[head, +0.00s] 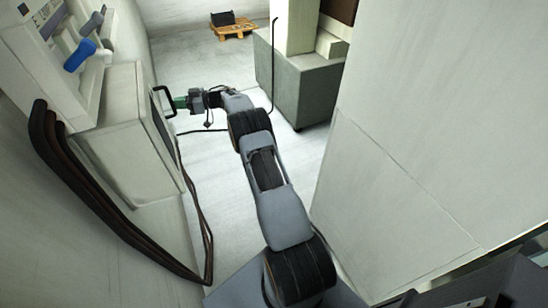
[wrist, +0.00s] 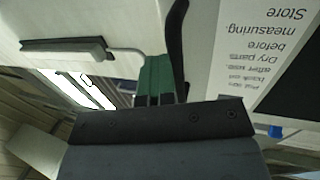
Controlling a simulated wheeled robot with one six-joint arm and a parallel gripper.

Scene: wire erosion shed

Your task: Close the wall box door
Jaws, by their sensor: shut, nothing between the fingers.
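The wall box (head: 115,150) is a pale box on the left wall in the head view. Its door (head: 171,160) is on the side facing right, seen nearly edge-on, so I cannot tell how far it stands open. A black bar handle (head: 161,89) stands out from the door. My gripper (head: 181,103) has green fingers and is shut, with its tips at the handle. In the wrist view the shut fingers (wrist: 155,77) are just left of a dark curved bar (wrist: 177,45). Whether they touch it is unclear.
Dark cables (head: 75,175) hang below the box and loop to the floor. A blue-handled lever (head: 79,55) is above it. A grey-green cabinet (head: 300,90) and a large pale panel (head: 420,130) stand right of my arm. A pallet (head: 232,30) lies far back.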

